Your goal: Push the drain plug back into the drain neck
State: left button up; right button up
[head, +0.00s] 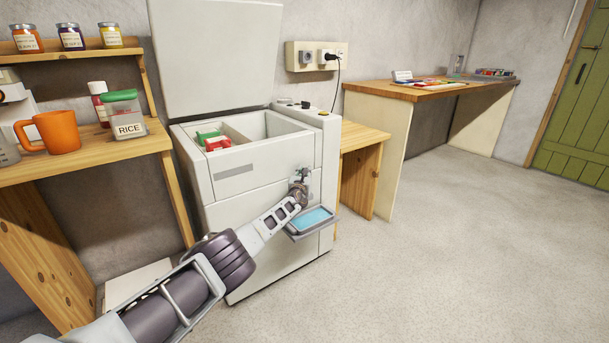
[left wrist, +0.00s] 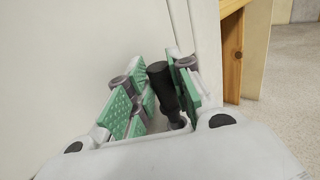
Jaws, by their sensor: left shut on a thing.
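The white chest freezer (head: 260,255) stands in the middle of the head view with its lid up. My left gripper (head: 300,178) is at the lower right of its front. In the left wrist view my left gripper (left wrist: 152,88) is shut on the drain plug (left wrist: 162,88), a dark cylinder between the green finger pads. The plug is tilted in the picture. The drain neck is hidden behind the gripper, so I cannot tell how the plug sits to it. My right gripper is in neither view.
A tray of blue water (head: 312,219) is just below my gripper at the freezer front. A wooden shelf (head: 85,165) with an orange mug (head: 55,132) and a rice jar (head: 123,114) stands left. A small wooden table (head: 363,140) stands right. The floor at right is clear.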

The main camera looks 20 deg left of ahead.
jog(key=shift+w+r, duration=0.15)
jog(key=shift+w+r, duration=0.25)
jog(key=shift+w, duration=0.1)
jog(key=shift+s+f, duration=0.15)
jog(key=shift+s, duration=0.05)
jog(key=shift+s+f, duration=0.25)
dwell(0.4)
